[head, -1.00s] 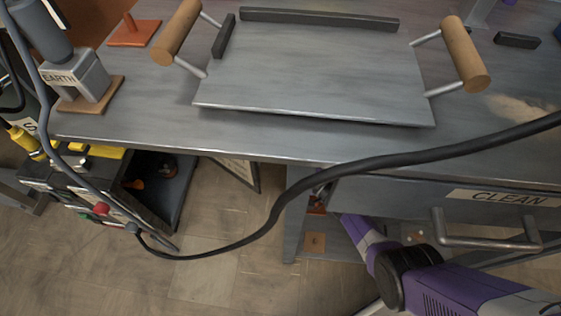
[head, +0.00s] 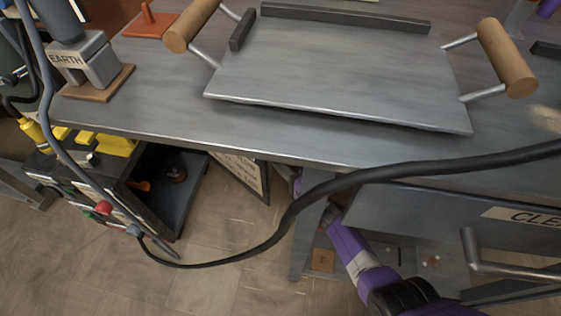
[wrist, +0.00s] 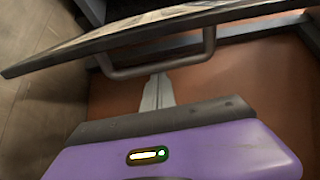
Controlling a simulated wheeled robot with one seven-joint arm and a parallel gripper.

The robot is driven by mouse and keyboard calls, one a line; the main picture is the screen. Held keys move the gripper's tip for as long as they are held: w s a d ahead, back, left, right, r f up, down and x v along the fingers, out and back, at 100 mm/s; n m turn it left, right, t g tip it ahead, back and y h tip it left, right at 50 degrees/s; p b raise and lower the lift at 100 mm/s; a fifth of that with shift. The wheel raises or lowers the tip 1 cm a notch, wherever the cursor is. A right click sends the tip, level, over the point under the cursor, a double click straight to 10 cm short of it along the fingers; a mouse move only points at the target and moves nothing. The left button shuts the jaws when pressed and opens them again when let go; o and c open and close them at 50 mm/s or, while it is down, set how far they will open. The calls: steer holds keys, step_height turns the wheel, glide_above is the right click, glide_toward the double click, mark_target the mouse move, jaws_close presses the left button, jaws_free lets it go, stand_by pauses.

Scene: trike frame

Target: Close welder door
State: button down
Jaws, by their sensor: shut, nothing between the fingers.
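The welder (head: 85,185) is a dark box with yellow parts on top, at the lower left in the head view. Its front compartment (head: 172,185) is open. A dark-edged panel with writing (head: 243,176), apparently the welder door, stands swung out to the right, partly hidden under the table edge. In the wrist view a panel (wrist: 150,35) with a grey bar handle (wrist: 165,68) crosses the top. My gripper (wrist: 158,77) is shut and empty, its fingertips right at the handle bar; I cannot tell whether they touch it. In the head view the table hides my gripper.
The metal table (head: 150,115) holds a plate with wooden handles (head: 340,75) and covers the space above my arm. A thick black cable (head: 290,215) hangs across the front. A drawer (head: 450,215) with a bar handle is at right.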

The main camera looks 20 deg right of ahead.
steer(key=s+a, duration=0.1)
steer(key=s+a+p, duration=0.1)
steer(key=a, duration=0.1)
steer(key=shift+s+a, duration=0.25)
steer(key=shift+a, duration=0.05)
stand_by(0.3)
steer(key=s+d+y+p, duration=0.1)
steer(key=s+d+p, duration=0.3)
steer(key=s+d, duration=0.45)
steer(key=w+a+r+b, duration=0.1)
steer(key=w+a+b, duration=0.5)
steer(key=w+a, duration=0.1)
steer(key=shift+w+a+n, duration=0.3)
steer(key=shift+w+a, duration=0.05)
steer(key=shift+a, duration=0.1)
